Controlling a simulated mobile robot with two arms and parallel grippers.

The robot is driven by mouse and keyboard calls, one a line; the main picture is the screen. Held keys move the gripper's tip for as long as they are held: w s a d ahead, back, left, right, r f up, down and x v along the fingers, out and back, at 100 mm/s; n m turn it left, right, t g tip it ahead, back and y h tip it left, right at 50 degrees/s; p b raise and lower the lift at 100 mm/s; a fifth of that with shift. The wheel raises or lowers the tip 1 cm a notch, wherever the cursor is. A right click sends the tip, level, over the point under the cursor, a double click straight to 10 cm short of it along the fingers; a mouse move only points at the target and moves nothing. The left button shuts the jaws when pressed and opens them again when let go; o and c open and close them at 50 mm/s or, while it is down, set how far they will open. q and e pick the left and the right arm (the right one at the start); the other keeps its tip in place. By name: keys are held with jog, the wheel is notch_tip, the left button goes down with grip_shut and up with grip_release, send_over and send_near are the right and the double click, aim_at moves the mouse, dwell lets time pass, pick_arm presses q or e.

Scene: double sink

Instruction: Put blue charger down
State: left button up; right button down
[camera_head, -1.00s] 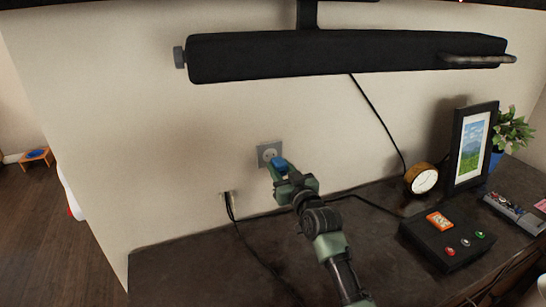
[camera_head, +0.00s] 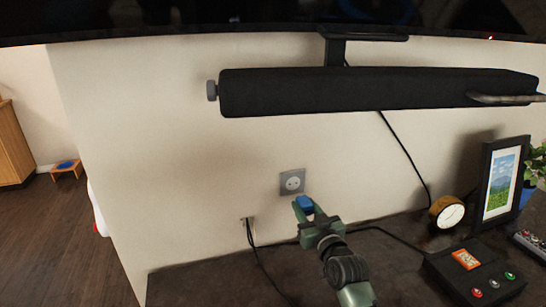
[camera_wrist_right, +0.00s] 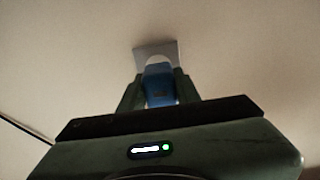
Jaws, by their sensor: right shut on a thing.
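The blue charger (camera_head: 305,202) is held between the fingertips of my right gripper (camera_head: 306,208), above the dark tabletop and in front of the wall. In the right wrist view the blue charger (camera_wrist_right: 159,85) sits between the two green fingers, with a pale round end facing the wall. The grey wall socket (camera_head: 292,182) is just above the charger in the head view, and its face and holes are uncovered there. In the right wrist view the socket plate (camera_wrist_right: 171,49) shows behind the charger. My left gripper is out of view.
A dark tabletop (camera_head: 200,283) runs below. A black cable outlet (camera_head: 247,222) is left of the gripper. A clock (camera_head: 446,212), a picture frame (camera_head: 499,180) and a black box with buttons (camera_head: 472,270) stand right. A long black bar (camera_head: 370,90) hangs above.

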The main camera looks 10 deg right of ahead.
jog(key=s+f, duration=0.5)
jog(key=s, duration=0.5)
jog(key=s+d+r+m+h, duration=0.1)
jog(key=s, duration=1.1)
jog(key=s+d+r+m+h, duration=0.1)
jog(key=s+r+h, duration=0.1)
jog(key=s, duration=1)
jog(key=shift+d, duration=0.35)
jog(key=shift+r, duration=0.1)
